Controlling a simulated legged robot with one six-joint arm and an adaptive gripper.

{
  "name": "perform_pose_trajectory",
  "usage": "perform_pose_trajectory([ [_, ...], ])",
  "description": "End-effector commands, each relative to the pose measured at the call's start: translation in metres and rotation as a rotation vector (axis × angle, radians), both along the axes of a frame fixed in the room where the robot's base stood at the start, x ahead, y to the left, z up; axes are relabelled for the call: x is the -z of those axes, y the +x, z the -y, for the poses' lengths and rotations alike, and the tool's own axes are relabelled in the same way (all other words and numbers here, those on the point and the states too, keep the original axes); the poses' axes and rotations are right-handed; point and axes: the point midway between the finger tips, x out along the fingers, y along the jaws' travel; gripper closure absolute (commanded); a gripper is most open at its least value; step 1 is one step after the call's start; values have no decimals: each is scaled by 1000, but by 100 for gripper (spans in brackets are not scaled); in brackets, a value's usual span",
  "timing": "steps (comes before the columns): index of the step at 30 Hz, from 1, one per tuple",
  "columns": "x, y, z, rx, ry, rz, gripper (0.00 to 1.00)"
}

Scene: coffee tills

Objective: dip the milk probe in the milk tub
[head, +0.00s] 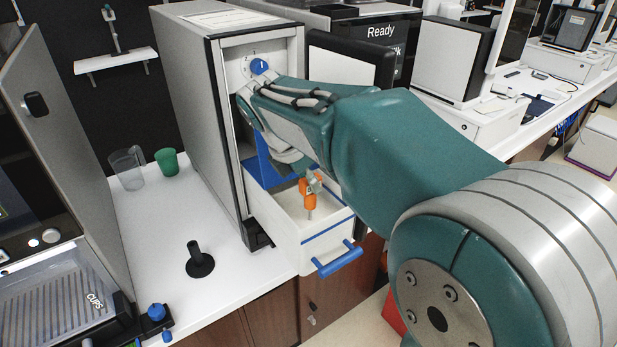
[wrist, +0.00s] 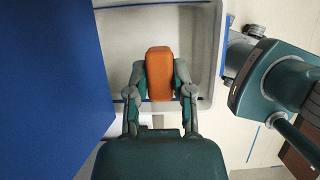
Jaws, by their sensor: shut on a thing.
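The milk probe has an orange handle (head: 307,193) and a thin grey tip pointing down. In the wrist view its orange handle (wrist: 160,73) sits between both fingers. My gripper (head: 314,182) is shut on that handle, above the milk tub. The milk tub (head: 327,240) is a white, open-topped box with a blue front handle, drawn out of a tall grey cabinet. In the head view the probe's tip shows within the tub's opening. I cannot tell how deep the tip is or whether it touches milk. The wrist view shows the tub's pale inside (wrist: 118,35) around the handle.
The grey cabinet (head: 187,105) stands close around the tub. A blue panel (wrist: 45,80) fills the left of the wrist view. A black tamper-like piece (head: 199,262), a clear jug (head: 127,168) and a green cup (head: 167,162) stand on the white counter to the left.

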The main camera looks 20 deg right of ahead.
Motion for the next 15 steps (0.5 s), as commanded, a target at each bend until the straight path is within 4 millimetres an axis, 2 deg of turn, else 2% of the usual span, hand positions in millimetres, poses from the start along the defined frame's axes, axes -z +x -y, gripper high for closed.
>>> perform_pose_trajectory([
  [15,0,2,7,2,0,1,100],
])
